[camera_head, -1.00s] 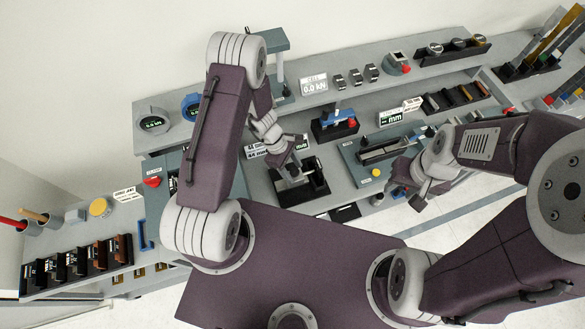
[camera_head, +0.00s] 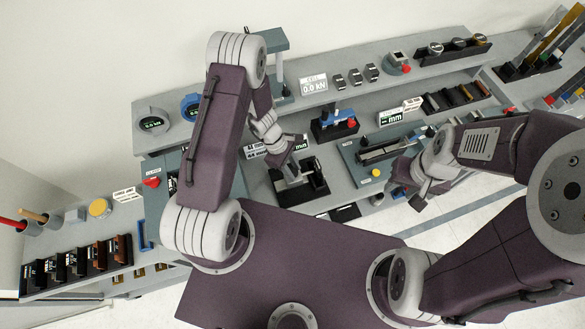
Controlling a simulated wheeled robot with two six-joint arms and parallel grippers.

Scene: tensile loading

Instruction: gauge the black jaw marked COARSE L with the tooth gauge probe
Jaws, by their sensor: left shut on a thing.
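My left gripper (camera_head: 288,165) points down at a black stand (camera_head: 315,186) on the middle of the bench. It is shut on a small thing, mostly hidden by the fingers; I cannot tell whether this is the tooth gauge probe. A pale narrow piece shows at the stand, under the fingers; whether it touches the stand is unclear. Several black and brown jaws stand in a rack (camera_head: 40,285) at the lower left. Their labels are too small to read, so I cannot pick out COARSE L. My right gripper (camera_head: 420,197) hangs off the bench's front edge at the right, its fingers apart.
A blue-and-black device (camera_head: 335,124) stands behind the black stand. A grey-green plate with a long fixture (camera_head: 385,150) lies to its right, close to my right arm.

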